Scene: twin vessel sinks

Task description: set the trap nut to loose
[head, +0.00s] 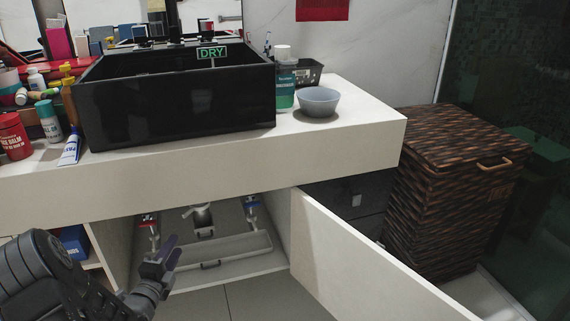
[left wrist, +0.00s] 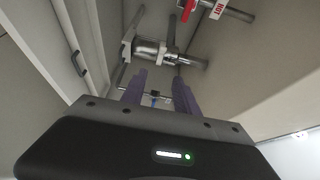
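The chrome drain trap (head: 203,220) hangs inside the open cabinet under the black vessel sink. In the left wrist view the metal trap pipe (left wrist: 150,52) shows beyond my fingertips, with collar-like parts on it. I cannot tell which collar is the trap nut or whether it is loose. My left gripper (head: 168,256) is at the cabinet opening, in front of and below the trap. Its two purple fingers are spread apart in the left wrist view (left wrist: 160,92), with nothing held between them. My right gripper is out of view.
A red-handled valve with a HOT tag (left wrist: 212,10) and a blue-handled valve (left wrist: 155,96) flank the trap. A tray with a handle (head: 210,265) lies on the cabinet floor. The open door (head: 365,260) bounds the right. A wicker hamper (head: 450,185) stands farther right.

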